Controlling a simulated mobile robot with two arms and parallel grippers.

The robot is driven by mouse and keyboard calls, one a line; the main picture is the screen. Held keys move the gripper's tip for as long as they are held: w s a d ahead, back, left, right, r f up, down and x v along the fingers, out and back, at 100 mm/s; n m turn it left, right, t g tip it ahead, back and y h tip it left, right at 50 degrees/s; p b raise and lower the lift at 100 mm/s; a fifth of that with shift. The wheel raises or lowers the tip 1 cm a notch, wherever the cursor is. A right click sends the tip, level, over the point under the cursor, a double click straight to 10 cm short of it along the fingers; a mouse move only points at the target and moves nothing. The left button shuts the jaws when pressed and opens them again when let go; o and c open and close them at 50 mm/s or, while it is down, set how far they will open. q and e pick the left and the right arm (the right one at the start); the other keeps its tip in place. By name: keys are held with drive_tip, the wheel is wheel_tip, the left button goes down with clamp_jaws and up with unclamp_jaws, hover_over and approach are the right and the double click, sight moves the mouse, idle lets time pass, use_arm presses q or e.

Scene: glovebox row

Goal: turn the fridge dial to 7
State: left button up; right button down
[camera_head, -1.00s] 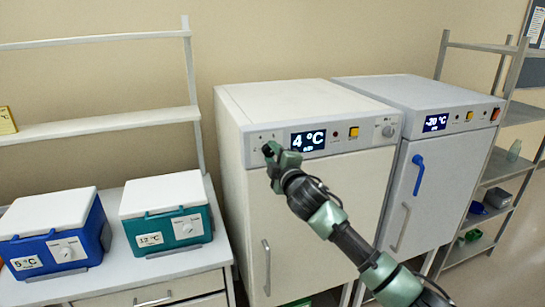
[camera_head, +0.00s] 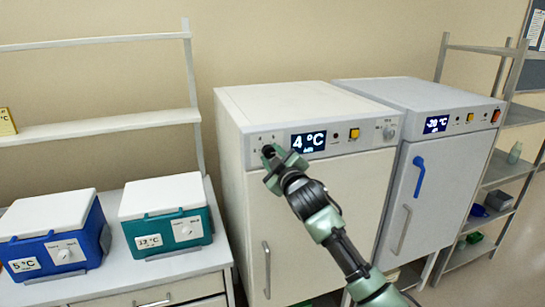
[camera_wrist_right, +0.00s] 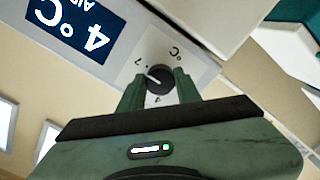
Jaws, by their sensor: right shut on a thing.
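The fridge (camera_head: 318,200) is a white cabinet whose front panel has a display (camera_head: 308,141) reading 4 °C. The black dial (camera_head: 268,150) sits at the left end of that panel, mostly covered by my gripper in the head view. In the right wrist view the dial (camera_wrist_right: 159,78) shows round and black with a pale pointer line, and marks including 7 and 4 are printed around it. My right gripper (camera_head: 272,163) is shut on the dial, with a green finger (camera_wrist_right: 184,86) on each side of it. My left gripper is not in view.
A second cabinet (camera_head: 447,200) reading -20 °C with a blue handle stands to the right. A blue-bodied cool box (camera_head: 55,254) and a teal-bodied one (camera_head: 168,235) stand on the left counter. A shelf rack (camera_head: 500,170) is at the far right.

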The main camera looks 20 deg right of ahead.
drive_tip(key=shift+f, duration=0.1)
drive_tip(key=c, duration=1)
unclamp_jaws()
drive_tip(key=shift+s+b, duration=0.3)
drive_tip(key=shift+s, duration=0.2)
drive_tip(key=s+b, duration=0.2)
drive_tip(key=s, duration=0.4)
drive_tip(key=shift+s+d, duration=0.15)
drive_tip(key=shift+s, duration=0.25)
